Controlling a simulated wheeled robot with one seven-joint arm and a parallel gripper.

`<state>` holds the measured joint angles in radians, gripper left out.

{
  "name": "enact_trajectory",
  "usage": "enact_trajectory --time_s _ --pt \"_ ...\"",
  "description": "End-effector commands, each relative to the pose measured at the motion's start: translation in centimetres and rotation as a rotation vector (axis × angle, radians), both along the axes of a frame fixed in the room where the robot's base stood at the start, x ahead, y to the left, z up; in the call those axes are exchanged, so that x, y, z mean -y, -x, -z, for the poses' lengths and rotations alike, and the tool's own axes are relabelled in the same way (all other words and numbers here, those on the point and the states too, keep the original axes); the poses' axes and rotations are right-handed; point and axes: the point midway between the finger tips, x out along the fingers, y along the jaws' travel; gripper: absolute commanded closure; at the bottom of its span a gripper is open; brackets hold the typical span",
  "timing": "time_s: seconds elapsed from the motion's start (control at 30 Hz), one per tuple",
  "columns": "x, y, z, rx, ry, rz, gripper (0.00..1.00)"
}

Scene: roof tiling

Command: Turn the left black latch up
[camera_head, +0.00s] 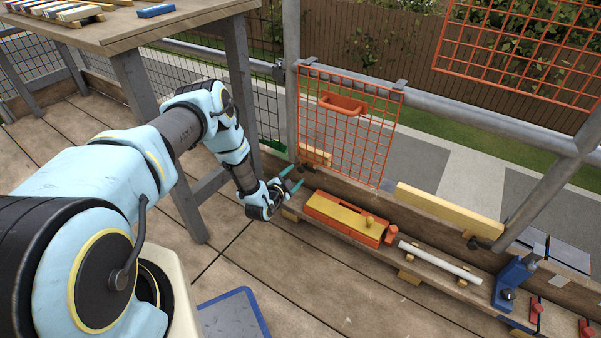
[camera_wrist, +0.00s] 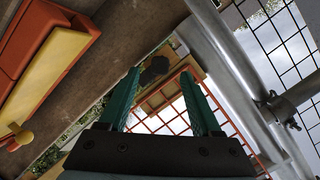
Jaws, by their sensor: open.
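The left black latch (camera_head: 308,168) is a small dark piece at the low wooden board, by the left end of the orange mesh gate. In the wrist view the latch (camera_wrist: 155,68) shows as a dark shape just beyond and between my fingertips, in front of a pale wooden block (camera_wrist: 170,92). Its exact angle is too small to tell. My gripper (camera_head: 294,177) has teal fingers, open and empty, pointing at the latch from the left. In the wrist view the gripper (camera_wrist: 160,77) shows a clear gap between its fingers. I cannot tell whether they touch the latch.
The orange mesh gate (camera_head: 345,125) hangs behind the latch. A second dark latch (camera_head: 478,243) sits farther right by a yellow board (camera_head: 450,212). A grey post (camera_head: 291,70) rises close by.

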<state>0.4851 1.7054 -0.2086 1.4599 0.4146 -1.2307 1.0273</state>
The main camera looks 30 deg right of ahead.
Motion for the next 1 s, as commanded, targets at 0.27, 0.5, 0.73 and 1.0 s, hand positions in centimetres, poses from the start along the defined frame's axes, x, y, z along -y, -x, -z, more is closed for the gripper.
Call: enact_trajectory --time_s 0.27,0.5,0.73,1.0 --pt "3.5 -2.5 1.4 0.000 0.000 0.000 0.35" --pt "4.5 -3.3 1.6 -0.001 0.000 0.001 0.35" --pt "4.5 -3.3 1.6 -0.002 -0.001 0.000 0.35" --pt "4.5 -3.3 1.6 -0.002 -0.001 0.000 0.65"
